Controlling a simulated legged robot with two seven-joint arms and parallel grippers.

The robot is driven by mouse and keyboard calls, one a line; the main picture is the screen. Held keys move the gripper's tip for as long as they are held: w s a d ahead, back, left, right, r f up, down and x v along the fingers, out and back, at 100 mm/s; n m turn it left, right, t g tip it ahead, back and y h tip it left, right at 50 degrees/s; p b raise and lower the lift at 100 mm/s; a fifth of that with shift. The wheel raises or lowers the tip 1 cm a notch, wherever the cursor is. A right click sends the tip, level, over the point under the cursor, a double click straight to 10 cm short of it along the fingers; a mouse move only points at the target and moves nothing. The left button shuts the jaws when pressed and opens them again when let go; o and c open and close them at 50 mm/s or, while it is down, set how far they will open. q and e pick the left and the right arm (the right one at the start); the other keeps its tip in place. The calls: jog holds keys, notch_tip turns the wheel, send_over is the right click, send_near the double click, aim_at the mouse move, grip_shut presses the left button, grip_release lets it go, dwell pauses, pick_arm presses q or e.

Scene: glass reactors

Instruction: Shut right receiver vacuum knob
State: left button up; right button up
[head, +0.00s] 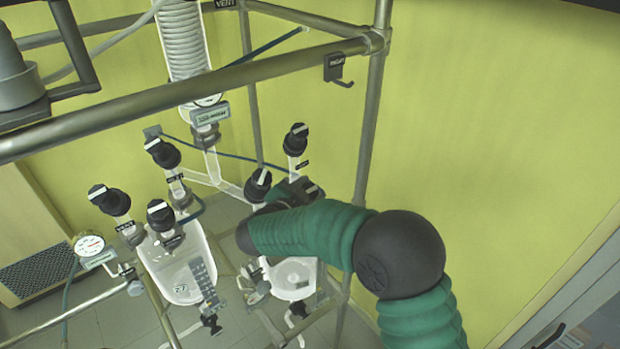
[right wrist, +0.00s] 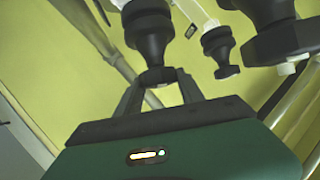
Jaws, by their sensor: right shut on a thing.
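The right glass receiver (head: 292,280) stands low in the metal frame, partly hidden by my right arm. A black knob with a white bar (head: 258,183) shows above it, just left of my right gripper (head: 300,190). In the right wrist view, my right gripper (right wrist: 157,78) is shut on the narrow end of a black knob (right wrist: 149,30), one finger on each side. The vacuum label is not readable, so I cannot tell from print which knob this is. My left gripper is not in view.
The left receiver (head: 190,275) has several black knobs (head: 162,215) above it. Another knob (head: 296,138) stands behind my gripper. A metal rail (head: 190,90) crosses above, and a post (head: 372,120) rises behind my arm. The right side is open.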

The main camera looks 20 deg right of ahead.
jog(key=m+g+p, duration=0.3)
jog(key=p, duration=0.1)
jog(key=shift+w+r+m+g+h, duration=0.1)
jog(key=shift+m+g+h, duration=0.2)
jog(key=shift+g+h, duration=0.1)
jog(key=shift+m+g+p, duration=0.9)
jog(key=m+g, duration=0.2)
jog(key=shift+f+g+y+p, duration=0.3)
jog(key=shift+f+p, duration=0.05)
jog(key=shift+c, duration=0.2)
jog(key=shift+o, duration=0.2)
jog(key=shift+d+m+g+y, duration=0.1)
jog(key=shift+m+g+y, duration=0.3)
jog(key=shift+m+g, duration=0.55)
jog(key=shift+r+m+g, duration=0.1)
jog(key=shift+m+g, duration=0.15)
jog(key=shift+w+r, duration=0.1)
jog(key=o, duration=1.1)
jog(key=shift+o, duration=1.3)
